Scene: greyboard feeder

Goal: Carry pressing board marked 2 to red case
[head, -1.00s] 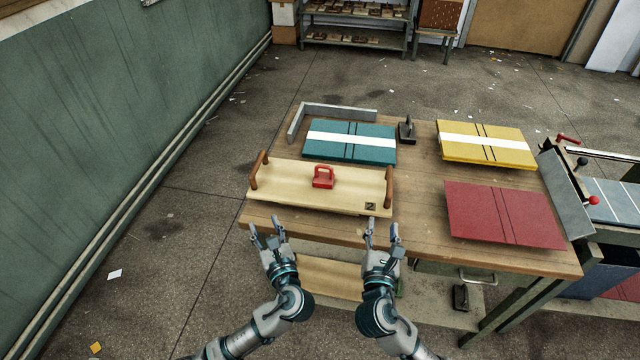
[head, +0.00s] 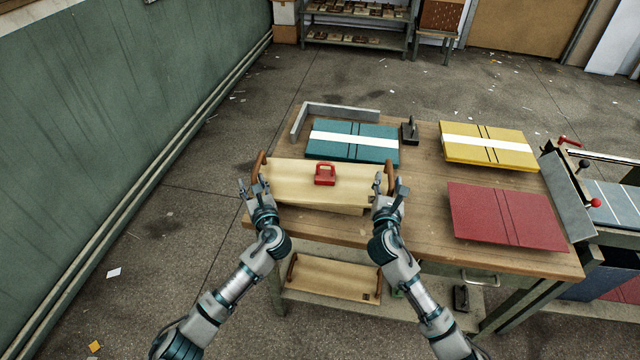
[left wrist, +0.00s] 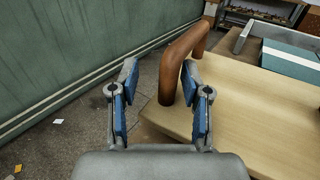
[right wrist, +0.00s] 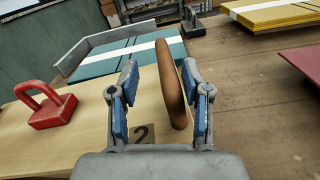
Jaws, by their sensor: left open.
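The pressing board (head: 295,185) lies flat on the workbench, pale wood with a brown handle at each end and a red weight (head: 325,174) on top. Its "2" mark (right wrist: 142,133) shows in the right wrist view. My left gripper (head: 254,184) is open at the board's left handle (left wrist: 178,65), which shows between and beyond its fingers. My right gripper (head: 391,183) is open, its fingers on either side of the right handle (right wrist: 173,85), with gaps visible. The red case (head: 507,217) lies flat at the bench's right front.
A teal case (head: 352,155) lies behind the board, beside a grey angled fence (head: 335,109) and a dark hand tool (head: 410,131). A yellow case (head: 488,157) lies back right. A second handled board (head: 335,278) sits on the lower shelf. A machine with red knobs stands right.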

